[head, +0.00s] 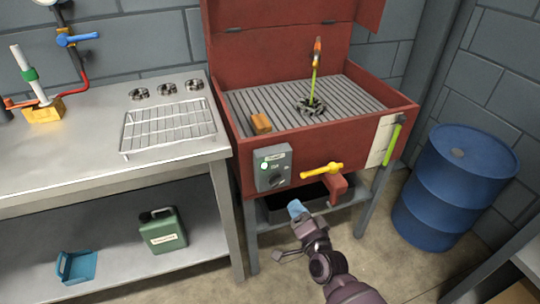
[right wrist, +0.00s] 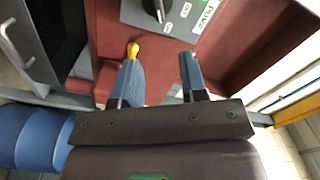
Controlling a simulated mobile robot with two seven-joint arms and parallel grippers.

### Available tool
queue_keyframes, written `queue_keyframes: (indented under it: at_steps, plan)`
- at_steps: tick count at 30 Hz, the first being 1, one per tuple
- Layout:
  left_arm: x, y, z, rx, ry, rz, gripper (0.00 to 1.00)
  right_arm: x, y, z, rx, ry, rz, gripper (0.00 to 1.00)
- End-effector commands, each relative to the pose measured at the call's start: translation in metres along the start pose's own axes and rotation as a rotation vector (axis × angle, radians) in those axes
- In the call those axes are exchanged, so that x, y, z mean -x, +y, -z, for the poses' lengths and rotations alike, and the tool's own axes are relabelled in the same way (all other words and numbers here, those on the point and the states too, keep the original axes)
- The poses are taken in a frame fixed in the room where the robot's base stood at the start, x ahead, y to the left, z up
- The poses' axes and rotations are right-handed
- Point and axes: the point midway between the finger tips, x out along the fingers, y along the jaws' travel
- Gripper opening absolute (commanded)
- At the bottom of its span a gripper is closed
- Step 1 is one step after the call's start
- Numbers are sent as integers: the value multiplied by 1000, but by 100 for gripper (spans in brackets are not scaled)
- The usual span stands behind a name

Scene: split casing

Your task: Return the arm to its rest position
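My right gripper (head: 297,210) is in front of the red parts washer (head: 240,165), below its front panel, with its arm coming in from the lower right. In the right wrist view its two blue fingers (right wrist: 161,72) stand apart with nothing between them. The yellow valve handle (head: 322,169) is on the washer's front, above and right of the gripper in the head view. In the right wrist view the handle (right wrist: 133,50) shows just beyond the left finger's tip; I cannot tell whether they touch. My left gripper is not in view.
A grey switch box (head: 272,168) with a green light is on the washer's front. A black tray (head: 290,203) is beneath it. A blue drum (head: 455,185) stands right. A steel bench (head: 90,160) with a wire rack (head: 168,127) stands left. Open floor (head: 390,250) lies before the drum.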

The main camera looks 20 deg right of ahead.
Motion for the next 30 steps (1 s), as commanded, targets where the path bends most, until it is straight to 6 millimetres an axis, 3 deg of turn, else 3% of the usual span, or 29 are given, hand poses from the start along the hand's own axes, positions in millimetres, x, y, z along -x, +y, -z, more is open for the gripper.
queue_keyframes:
  at_steps: [7, 14, 23, 30]
  plan:
    - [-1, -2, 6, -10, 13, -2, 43, 0, 2, -3, 61, -18, -10, 39]
    - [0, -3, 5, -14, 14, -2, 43, 2, -14, -8, 396, -117, -17, 39]
    - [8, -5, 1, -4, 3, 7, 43, 67, -7, 3, 835, -263, -94, 39]
    - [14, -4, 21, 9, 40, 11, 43, 152, 11, 18, 1076, -399, -196, 39]
